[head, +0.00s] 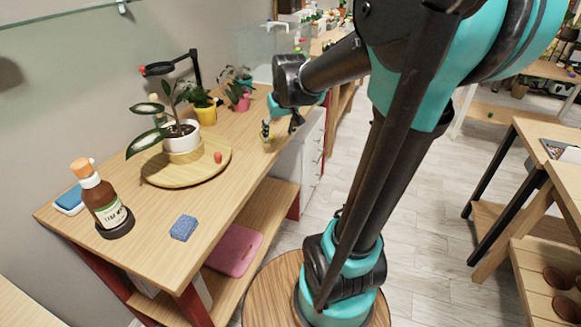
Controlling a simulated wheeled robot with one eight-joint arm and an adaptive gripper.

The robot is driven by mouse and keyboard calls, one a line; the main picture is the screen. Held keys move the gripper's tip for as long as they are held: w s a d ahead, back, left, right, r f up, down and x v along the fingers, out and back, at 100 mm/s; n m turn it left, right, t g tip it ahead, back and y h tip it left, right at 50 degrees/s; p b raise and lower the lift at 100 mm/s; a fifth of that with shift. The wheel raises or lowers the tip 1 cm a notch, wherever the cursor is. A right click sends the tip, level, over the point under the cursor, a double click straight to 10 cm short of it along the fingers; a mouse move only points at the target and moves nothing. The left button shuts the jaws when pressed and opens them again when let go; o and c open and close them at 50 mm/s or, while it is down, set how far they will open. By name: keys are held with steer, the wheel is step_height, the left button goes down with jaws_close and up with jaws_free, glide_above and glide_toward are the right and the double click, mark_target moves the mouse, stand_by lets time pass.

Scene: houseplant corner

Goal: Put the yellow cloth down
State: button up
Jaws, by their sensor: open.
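My gripper (281,129) is over the right edge of the wooden workbench (146,232), pointing down, with its dark fingers apart. I cannot make out a yellow cloth for certain. A small yellowish patch shows by the left finger, too small to tell what it is. I see nothing clearly held between the fingers.
A round wooden board (165,177) bears a white-potted plant (181,138) and a small red thing (217,157). A brown bottle (103,199) and blue sponge (184,228) stand nearer. A yellow pot (204,114) stands behind. The bench front right of the sponge is clear.

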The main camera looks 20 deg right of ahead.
steer(key=s+d+f, duration=0.1)
steer(key=s+f, duration=0.5)
steer(key=s, duration=0.3)
steer(key=s+d+f+m, duration=0.1)
steer(key=s+f, duration=0.6)
steer(key=s, duration=0.3)
steer(key=shift+h, duration=0.3)
steer(key=shift+o, duration=0.4)
steer(key=shift+w, duration=0.1)
